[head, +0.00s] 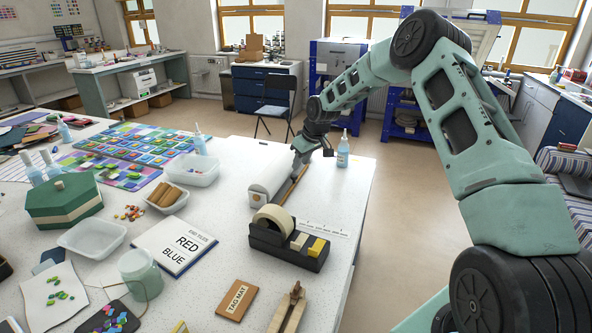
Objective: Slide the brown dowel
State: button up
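A thin brown dowel (292,186) lies on the white table, along the right side of a white roll or box (268,182). My gripper (310,152) is low over the table at the far end of the dowel and the white roll. It points down, and its fingers are small and dark here. I cannot tell whether they touch the dowel or how far apart they are. The far end of the dowel is partly hidden by the gripper.
A black tape dispenser (290,250) stands in front of the dowel's near end. A spray bottle (343,149) stands right of the gripper near the table edge. A clear tub (192,170) and a bottle (199,140) stand to the left. The table's right strip is mostly clear.

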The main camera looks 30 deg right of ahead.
aim_at(295, 176)
jog(key=shift+p+x, duration=0.65)
jog(key=shift+x, duration=2.5)
